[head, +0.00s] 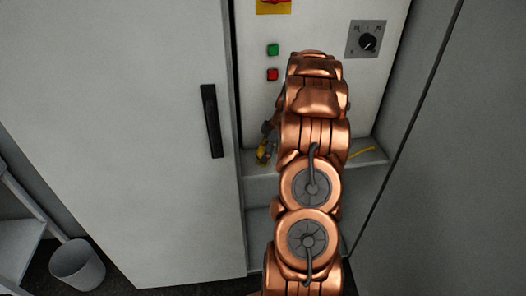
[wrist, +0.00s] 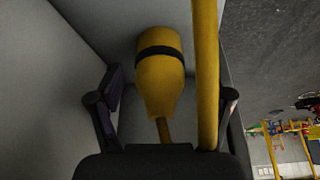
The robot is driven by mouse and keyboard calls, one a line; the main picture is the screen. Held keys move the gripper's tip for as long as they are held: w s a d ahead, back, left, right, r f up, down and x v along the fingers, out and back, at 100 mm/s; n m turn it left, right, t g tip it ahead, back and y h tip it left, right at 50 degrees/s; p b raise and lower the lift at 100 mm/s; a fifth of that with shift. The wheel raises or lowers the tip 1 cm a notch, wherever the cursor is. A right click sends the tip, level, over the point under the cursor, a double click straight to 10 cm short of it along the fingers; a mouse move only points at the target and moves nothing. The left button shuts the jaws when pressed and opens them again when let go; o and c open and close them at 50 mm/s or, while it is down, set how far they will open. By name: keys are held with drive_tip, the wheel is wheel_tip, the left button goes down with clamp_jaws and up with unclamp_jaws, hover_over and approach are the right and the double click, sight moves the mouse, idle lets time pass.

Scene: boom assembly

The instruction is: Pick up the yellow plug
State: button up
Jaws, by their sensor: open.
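The yellow plug (wrist: 161,85), with a black band around it, shows in the middle of the wrist view, on or close over a grey surface. Its narrow end points toward my gripper (wrist: 166,100). My gripper is open, with one finger left of the plug and the other right of it; neither visibly touches it. A yellow cable-like length (wrist: 206,70) runs between the plug and the right finger. In the head view the plug (head: 263,151) is small, at the left side of the ledge, partly hidden by my gripper and arm.
The grey ledge (head: 260,187) runs below a panel with a green button (head: 273,50), a red button (head: 272,74) and a black knob (head: 368,42). A yellow cable (head: 362,152) shows at the ledge's right. A cabinet door with a black handle (head: 212,121) stands left.

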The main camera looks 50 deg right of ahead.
drive_tip(key=shift+w+a+f, duration=0.15)
drive_tip(key=shift+w+f, duration=0.05)
drive_tip(key=shift+f, duration=0.25)
drive_tip(key=shift+c, duration=0.4)
clamp_jaws()
drive_tip(key=shift+r+b, duration=1.1)
drive_tip(key=shift+r, duration=0.5)
drive_tip(key=shift+s+r, duration=0.2)
drive_tip(key=shift+s, duration=0.1)
drive_tip(key=s+a+r+b, duration=0.1)
drive_tip(key=s+b, duration=0.4)
drive_tip(key=s, duration=1)
drive_tip(key=shift+s+a+r, duration=0.15)
drive_tip(key=shift+a+r, duration=0.05)
drive_tip(key=shift+a, duration=0.25)
